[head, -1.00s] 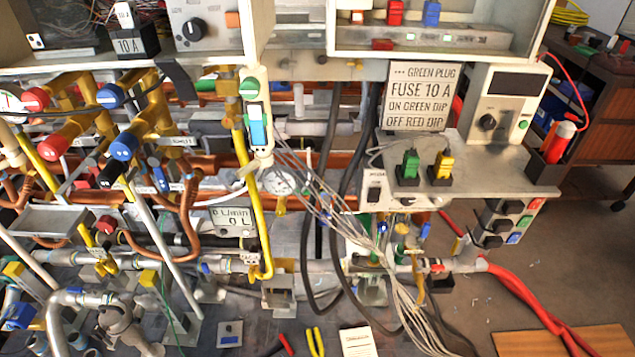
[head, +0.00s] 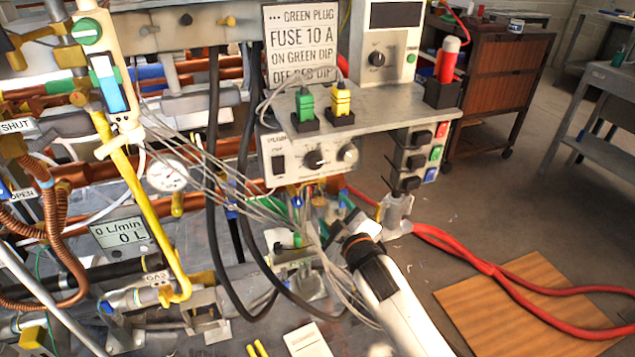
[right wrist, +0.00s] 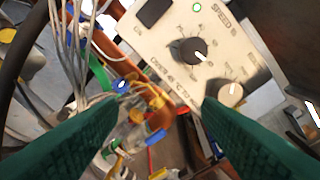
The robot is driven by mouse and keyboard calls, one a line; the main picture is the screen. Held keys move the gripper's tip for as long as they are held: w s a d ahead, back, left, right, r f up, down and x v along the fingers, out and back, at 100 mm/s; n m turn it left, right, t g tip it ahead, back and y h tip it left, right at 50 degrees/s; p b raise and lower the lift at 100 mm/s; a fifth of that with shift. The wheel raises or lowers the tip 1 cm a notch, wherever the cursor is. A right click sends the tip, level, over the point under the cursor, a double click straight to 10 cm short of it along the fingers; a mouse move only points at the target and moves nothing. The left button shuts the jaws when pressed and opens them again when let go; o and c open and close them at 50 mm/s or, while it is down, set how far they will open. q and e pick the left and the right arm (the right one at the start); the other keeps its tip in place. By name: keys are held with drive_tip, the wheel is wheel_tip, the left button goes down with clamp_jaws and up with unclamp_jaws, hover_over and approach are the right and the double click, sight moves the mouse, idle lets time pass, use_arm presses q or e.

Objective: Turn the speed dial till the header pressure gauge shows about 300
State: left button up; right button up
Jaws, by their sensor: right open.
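The speed dial is a black knob with a white mark (head: 313,159) on a pale panel under the shelf. It also shows in the right wrist view (right wrist: 188,50), near "SPEED" lettering. A round white gauge (head: 167,175), which I take for the header pressure gauge, sits left of the panel among the pipes; its reading is too small to tell. My right gripper (head: 343,218) is below and slightly right of the dial, apart from it. Its green fingers (right wrist: 158,104) are open and empty, with the dial beyond them in the wrist view. My left gripper is out of view.
Grey cables (head: 215,160) hang left of the panel and pass behind my right gripper. A second, pale knob (head: 347,152) is right of the dial. Green (head: 305,104) and yellow (head: 341,102) plugs stand on the shelf above. Black switch boxes (head: 412,160) are at right.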

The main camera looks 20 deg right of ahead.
drive_tip(key=t, duration=0.1)
approach(316, 164)
drive_tip(key=s, duration=0.3)
drive_tip(key=shift+n, duration=0.3)
drive_tip(key=w+b, duration=0.1)
drive_tip(key=w, duration=0.9)
drive_tip(key=shift+w+f, duration=0.15)
drive_tip(key=shift+w, duration=0.2)
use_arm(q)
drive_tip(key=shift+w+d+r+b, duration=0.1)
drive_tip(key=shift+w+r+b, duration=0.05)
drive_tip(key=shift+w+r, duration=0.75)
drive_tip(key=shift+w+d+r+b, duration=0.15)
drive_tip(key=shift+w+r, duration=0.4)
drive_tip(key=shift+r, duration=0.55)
use_arm(e)
drive_tip(key=shift+w+a, duration=0.1)
drive_tip(key=shift+w, duration=0.65)
drive_tip(key=shift+c, duration=0.2)
drive_tip(key=c, duration=1)
drive_tip(key=shift+o, duration=0.2)
drive_tip(key=shift+m+p, duration=0.5)
drive_tip(key=shift+p, duration=0.15)
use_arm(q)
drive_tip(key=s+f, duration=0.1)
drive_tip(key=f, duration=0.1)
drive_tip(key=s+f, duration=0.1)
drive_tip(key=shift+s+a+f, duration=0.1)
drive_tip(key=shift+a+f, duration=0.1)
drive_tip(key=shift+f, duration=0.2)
